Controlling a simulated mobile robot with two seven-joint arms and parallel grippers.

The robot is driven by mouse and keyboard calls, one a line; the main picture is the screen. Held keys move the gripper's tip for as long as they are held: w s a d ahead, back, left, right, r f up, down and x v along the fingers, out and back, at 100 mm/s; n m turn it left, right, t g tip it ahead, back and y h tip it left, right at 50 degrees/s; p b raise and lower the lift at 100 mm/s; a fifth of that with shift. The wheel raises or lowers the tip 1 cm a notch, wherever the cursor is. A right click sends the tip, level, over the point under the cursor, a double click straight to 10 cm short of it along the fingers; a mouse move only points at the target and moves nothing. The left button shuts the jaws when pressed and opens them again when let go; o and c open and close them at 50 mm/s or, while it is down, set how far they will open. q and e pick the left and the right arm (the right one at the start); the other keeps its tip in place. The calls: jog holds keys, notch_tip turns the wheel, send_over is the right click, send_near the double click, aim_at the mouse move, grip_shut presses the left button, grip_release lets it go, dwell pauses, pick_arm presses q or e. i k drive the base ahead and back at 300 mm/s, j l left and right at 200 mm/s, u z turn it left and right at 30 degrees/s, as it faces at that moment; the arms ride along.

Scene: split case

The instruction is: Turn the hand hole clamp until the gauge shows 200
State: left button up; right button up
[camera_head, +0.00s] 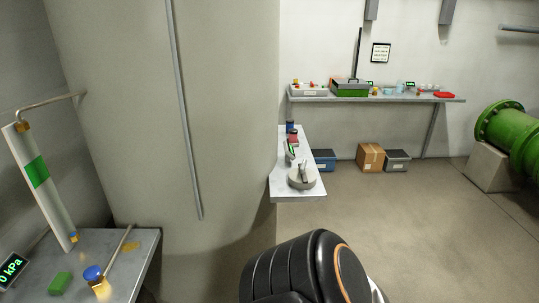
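A dark digital display (11,269) at the lower left edge reads "0 kPa" in green; the picture edge cuts into it, so leading digits could be hidden. A round grey part with an upright handle (303,174) stands at the near end of the narrow white bench; it may be the hand hole clamp, but I cannot tell for sure. Part of my own arm, black with an orange ring, shows at the bottom middle. Neither of my grippers is in view.
A grey table (137,262) at lower left holds a green block (60,284) and a blue-topped valve (93,273). A tall white panel with a green band (37,172) leans beside a large curved wall. The narrow bench (285,189) juts out mid-picture.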

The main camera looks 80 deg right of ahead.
aim_at(302, 168)
jog(key=z, duration=2.8)
jog(key=i+l+u, duration=0.1)
jog(key=i+l, duration=0.1)
jog(key=l, duration=0.05)
